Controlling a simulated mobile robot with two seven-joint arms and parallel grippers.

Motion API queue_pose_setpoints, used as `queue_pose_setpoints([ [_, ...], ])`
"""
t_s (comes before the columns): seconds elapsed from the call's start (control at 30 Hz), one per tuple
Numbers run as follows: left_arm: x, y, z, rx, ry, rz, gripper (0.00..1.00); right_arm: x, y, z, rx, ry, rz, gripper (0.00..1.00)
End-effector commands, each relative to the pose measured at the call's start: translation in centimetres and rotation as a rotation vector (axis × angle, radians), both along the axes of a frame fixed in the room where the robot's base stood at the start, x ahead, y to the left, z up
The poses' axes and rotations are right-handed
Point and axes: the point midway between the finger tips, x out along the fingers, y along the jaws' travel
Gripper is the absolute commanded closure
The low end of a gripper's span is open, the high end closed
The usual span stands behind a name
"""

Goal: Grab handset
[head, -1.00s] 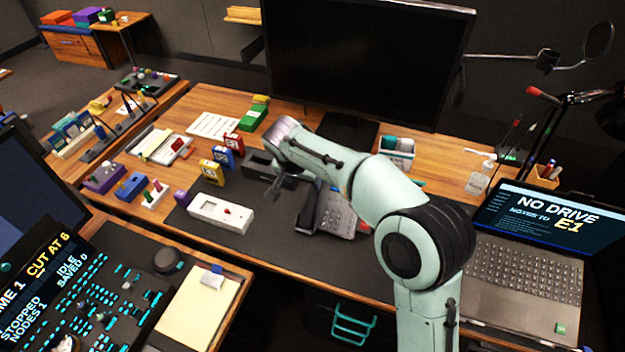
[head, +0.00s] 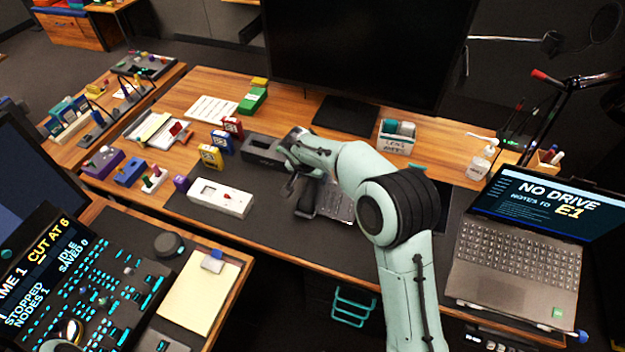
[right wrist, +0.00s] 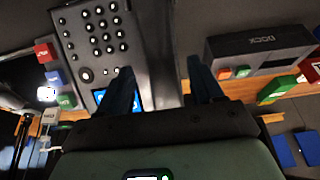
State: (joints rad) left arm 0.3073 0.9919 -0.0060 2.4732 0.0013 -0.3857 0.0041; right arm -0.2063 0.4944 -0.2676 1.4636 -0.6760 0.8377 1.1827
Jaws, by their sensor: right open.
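The desk phone (head: 340,205) sits on the dark mat, partly hidden by my right arm. Its dark handset (head: 306,200) lies along the left side of the phone, mostly under my right gripper (head: 294,184). In the right wrist view the phone's keypad face (right wrist: 97,32) and lit blue screen show at upper left. The handset (right wrist: 156,38) runs beside it as a dark bar, in line with the gap between the fingers of my right gripper (right wrist: 161,70). That gripper is open and empty. I cannot tell how far above the handset the fingertips are. My left gripper is out of view.
A black dock box (head: 262,148) stands behind the gripper, with red, blue and yellow blocks to its left. A white box (head: 220,198) lies left of the phone. A laptop (head: 520,255) is at right and a monitor (head: 365,50) at the back. The front mat is clear.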

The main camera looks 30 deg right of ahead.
Motion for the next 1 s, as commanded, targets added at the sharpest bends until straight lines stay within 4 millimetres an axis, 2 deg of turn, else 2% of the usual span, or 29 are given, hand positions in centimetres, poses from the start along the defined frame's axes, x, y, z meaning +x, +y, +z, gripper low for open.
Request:
queue_pose_setpoints([
  [0.13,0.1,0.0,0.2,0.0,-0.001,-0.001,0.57,0.5,-0.5,-1.5,0.0,0.0,0.0,0.34],
  [0.4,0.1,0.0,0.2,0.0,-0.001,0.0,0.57,0.5,-0.5,-1.7,0.0,-0.001,0.0,0.34],
  [0.47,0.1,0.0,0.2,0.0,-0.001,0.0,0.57,0.5,-0.5,-1.7,0.0,-0.001,0.0,0.54],
  [0.6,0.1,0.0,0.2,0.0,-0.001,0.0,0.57,0.5,-0.5,-1.7,0.0,-0.001,0.0,0.99],
  [1.0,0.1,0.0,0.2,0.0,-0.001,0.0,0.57,0.6,-0.5,-1.3,-0.001,-0.002,-0.001,1.0],
])
